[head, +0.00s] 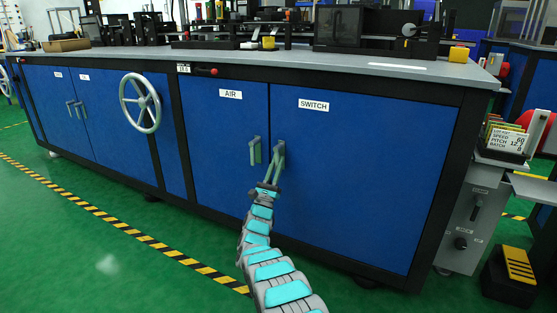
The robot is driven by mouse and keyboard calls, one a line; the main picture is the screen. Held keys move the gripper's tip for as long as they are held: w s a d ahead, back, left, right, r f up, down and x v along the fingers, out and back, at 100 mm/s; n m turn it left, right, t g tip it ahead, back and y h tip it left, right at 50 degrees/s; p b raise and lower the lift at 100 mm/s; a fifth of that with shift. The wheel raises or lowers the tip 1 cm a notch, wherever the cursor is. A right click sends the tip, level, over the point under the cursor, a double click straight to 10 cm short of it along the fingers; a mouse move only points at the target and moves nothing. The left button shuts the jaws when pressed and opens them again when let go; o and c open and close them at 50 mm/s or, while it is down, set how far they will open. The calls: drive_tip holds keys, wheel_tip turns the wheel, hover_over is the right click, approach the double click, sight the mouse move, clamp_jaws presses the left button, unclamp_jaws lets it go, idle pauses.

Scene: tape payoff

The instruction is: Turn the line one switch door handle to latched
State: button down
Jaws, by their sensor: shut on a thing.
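The blue switch door (360,175) carries a white SWITCH label (316,105) and fills the right part of the cabinet front. Its handle (281,150) is a grey upright lever near the door's left edge. My gripper (277,160) is at this handle, with its fingers shut on it from below. The fingers cover the handle's lower part. The handle looks close to upright, perhaps slightly tilted; its exact angle is hard to tell. The AIR door (225,140) is left of it, with its own handle (256,150) close beside my gripper.
A grey handwheel (141,102) stands out from the cabinet at the left. The worktop (390,68) overhangs above. At the right are a grey control box (472,225) and a black and yellow pedal (512,272). Green floor (120,265) with striped tape is clear in front.

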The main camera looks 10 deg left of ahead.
drive_tip(key=shift+w+a+m+g+h+p, duration=0.15)
drive_tip(key=shift+m+g+h+p, duration=0.15)
drive_tip(key=shift+m+h, duration=0.55)
drive_tip(key=c, duration=0.8)
unclamp_jaws()
drive_tip(key=shift+f, duration=0.1)
drive_tip(key=v, duration=0.7)
drive_tip(key=shift+s+f+p, duration=0.25)
drive_tip(key=shift+s+p, duration=0.05)
drive_tip(key=shift+p, duration=0.05)
drive_tip(key=shift+a, duration=0.15)
